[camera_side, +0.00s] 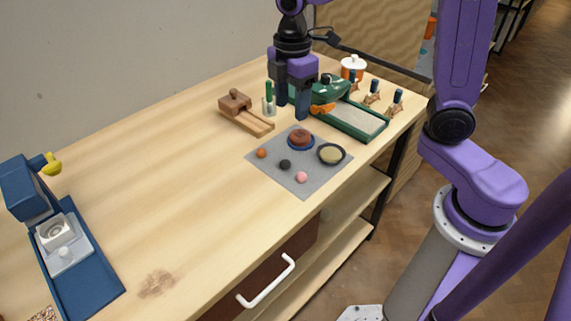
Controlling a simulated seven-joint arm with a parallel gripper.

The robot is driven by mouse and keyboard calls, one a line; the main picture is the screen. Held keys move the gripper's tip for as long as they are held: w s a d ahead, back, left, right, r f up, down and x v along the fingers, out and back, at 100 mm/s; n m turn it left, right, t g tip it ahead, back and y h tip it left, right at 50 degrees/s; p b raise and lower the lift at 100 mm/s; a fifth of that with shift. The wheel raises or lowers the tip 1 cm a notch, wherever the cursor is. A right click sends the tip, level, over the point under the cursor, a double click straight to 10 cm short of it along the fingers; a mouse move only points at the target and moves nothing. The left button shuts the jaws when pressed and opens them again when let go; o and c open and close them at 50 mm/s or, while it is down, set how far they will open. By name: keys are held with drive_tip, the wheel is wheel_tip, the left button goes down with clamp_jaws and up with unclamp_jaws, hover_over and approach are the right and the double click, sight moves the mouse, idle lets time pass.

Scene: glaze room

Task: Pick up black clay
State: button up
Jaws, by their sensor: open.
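The black clay (285,164) is a small dark ball on a grey mat (303,187). It lies near the middle left of the mat, between an orange ball (262,153) and a pink ball (301,177). My gripper (291,108) is above and behind the mat, pointing down, with its two dark fingers apart and nothing visible between them. It is apart from the black clay, farther back on the table.
The mat also holds a brown lump on a blue dish (301,147) and a dark bowl with pale contents (331,155). A wooden tool (245,112), a green tray (362,122) and a green machine stand behind. A blue machine (66,256) is at the left; the table between is clear.

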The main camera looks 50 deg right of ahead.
sight(286, 162)
drive_tip(key=f, duration=0.5)
drive_tip(key=w+f, duration=0.1)
drive_tip(key=f, duration=0.5)
drive_tip(key=w+f, duration=0.1)
drive_tip(key=f, duration=0.5)
drive_tip(key=shift+d+f, duration=0.15)
drive_tip(key=shift+f, duration=0.05)
clamp_jaws()
